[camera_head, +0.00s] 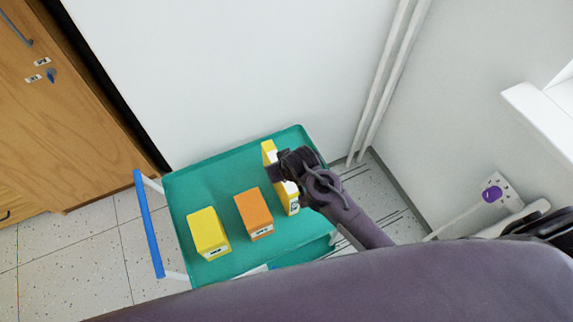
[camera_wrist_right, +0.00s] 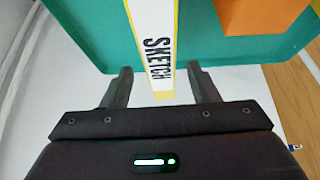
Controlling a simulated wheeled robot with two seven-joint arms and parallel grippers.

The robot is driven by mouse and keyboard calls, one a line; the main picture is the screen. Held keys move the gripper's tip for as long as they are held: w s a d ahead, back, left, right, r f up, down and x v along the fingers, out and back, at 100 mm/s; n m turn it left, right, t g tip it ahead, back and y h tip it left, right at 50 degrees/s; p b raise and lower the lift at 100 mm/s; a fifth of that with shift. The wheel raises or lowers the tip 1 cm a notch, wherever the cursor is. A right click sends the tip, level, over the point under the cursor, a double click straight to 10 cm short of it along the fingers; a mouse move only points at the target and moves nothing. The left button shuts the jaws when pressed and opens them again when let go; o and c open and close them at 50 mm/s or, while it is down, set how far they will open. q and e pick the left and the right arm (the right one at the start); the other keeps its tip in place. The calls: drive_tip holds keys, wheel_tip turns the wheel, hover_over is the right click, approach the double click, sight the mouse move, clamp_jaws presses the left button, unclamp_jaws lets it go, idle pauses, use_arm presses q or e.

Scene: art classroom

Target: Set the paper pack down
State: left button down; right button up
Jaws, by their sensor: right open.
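The paper pack (camera_head: 292,202) is a narrow yellow and white block at the right side of the green trolley top (camera_head: 228,178). In the right wrist view the pack (camera_wrist_right: 155,45) shows a white face marked SKETCH with yellow edges. It appears to stand on the trolley top, though its base is partly hidden. My right gripper (camera_head: 280,168) is over the pack in the head view, covering its middle. In the wrist view the open fingers (camera_wrist_right: 159,72) are on either side of the pack, with a visible gap on each side. My left gripper is not in view.
An orange box (camera_head: 254,213) and a yellow box (camera_head: 208,232) stand left of the pack on the trolley. The trolley has a raised rim and a blue handle (camera_head: 149,225). A white wall and pipes (camera_head: 390,80) are close behind. A wooden cabinet (camera_head: 65,100) is at left.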

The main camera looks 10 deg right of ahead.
drive_tip(key=v, duration=0.6)
idle(0.5)
